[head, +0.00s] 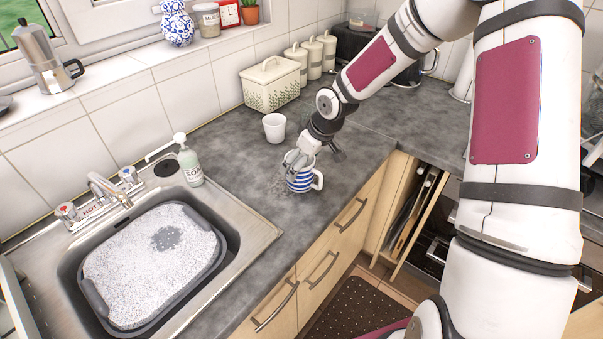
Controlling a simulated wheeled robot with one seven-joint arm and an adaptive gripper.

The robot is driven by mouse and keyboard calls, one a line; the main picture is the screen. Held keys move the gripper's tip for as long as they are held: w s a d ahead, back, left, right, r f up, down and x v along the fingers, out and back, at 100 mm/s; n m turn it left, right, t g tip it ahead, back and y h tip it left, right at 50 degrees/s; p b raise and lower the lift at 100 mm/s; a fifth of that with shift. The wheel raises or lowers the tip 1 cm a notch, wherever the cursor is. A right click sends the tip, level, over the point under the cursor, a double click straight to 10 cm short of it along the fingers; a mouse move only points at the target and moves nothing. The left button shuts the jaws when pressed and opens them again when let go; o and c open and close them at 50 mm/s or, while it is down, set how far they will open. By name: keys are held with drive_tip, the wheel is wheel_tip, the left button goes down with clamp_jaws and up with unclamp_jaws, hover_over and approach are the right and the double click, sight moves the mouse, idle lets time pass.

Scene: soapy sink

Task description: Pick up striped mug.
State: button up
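The striped mug (299,184) is blue and white and stands upright on the grey worktop, right of the sink. Its handle points right, toward the worktop's front edge. My gripper (312,158) is right at the top of the mug, pointing down. A light grey finger part lies over the left of the rim, and a dark part sticks out to the right above the handle. The rim is partly hidden by the gripper. I cannot tell whether the fingers touch the mug or how far apart they are.
A plain white cup (274,128) stands behind the mug. A soap bottle (190,165) stands beside the sink, which holds a foamy basin (228,247). A cream bread box (270,84) and several canisters (312,57) line the wall. Worktop between mug and sink is clear.

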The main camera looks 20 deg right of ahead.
drive_tip(key=x, duration=0.4)
drive_tip(key=shift+a, duration=0.1)
drive_tip(key=c, duration=1.6)
drive_tip(key=shift+r, duration=0.15)
